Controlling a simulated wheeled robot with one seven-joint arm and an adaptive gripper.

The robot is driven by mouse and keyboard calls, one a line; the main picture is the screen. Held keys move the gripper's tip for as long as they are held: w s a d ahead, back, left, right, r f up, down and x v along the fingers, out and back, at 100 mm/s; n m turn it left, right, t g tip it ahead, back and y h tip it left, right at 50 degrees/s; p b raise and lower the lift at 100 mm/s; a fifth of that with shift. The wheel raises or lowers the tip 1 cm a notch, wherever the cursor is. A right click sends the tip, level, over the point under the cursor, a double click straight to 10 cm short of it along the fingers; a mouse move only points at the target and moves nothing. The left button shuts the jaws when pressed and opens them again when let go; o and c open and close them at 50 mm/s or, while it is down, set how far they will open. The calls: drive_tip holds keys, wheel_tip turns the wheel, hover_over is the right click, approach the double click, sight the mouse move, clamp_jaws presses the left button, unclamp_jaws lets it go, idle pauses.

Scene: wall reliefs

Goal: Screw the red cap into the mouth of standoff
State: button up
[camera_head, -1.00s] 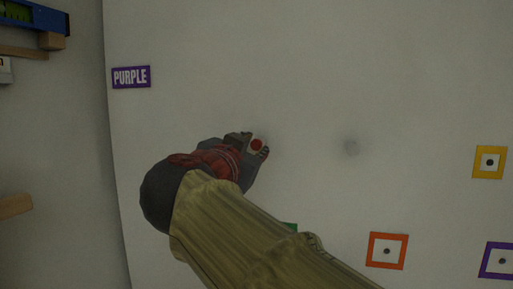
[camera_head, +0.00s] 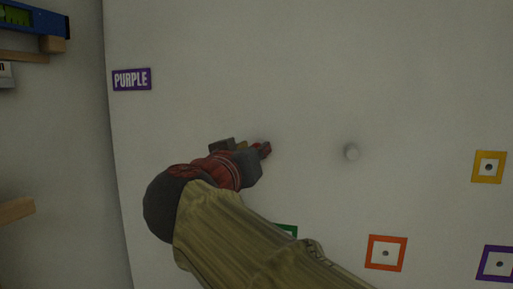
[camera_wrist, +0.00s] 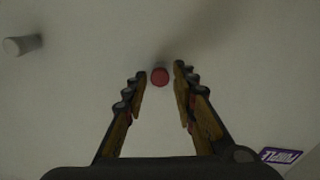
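The red cap (camera_wrist: 159,76) shows in the wrist view as a small red disc between the tips of my gripper (camera_wrist: 160,70), with a gap on either side. My gripper is open. A pale round standoff (camera_head: 351,152) sticks out of the wall to the right of my gripper. In the wrist view this whitish cylinder (camera_wrist: 22,45) is at the upper left, apart from my fingers. I cannot tell what the cap rests on.
A purple label (camera_head: 132,79) is on the wall at upper left. Orange (camera_head: 386,253), yellow (camera_head: 489,167) and purple (camera_head: 496,263) square frames with dark central dots are at lower right. A green piece (camera_head: 287,231) shows behind my arm. Wooden blocks and a blue object (camera_head: 35,17) are at far left.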

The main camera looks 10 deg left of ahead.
drive_tip(key=n+p, duration=0.6)
drive_tip(key=n, duration=0.7)
drive_tip(key=shift+p, duration=0.4)
drive_tip(key=shift+c, duration=0.3)
drive_tip(key=c, duration=0.6)
drive_tip(key=m+b, duration=0.1)
drive_tip(key=b, duration=0.1)
drive_tip(key=shift+f+b, duration=0.3)
drive_tip(key=shift+b, duration=0.1)
clamp_jaws()
drive_tip(key=m+b, duration=0.2)
drive_tip(key=b, duration=0.2)
drive_tip(key=shift+m+b, duration=0.4)
drive_tip(key=o, duration=0.6)
unclamp_jaws()
drive_tip(key=shift+r+p, duration=0.3)
drive_tip(key=o, duration=0.4)
drive_tip(key=shift+c, duration=0.2)
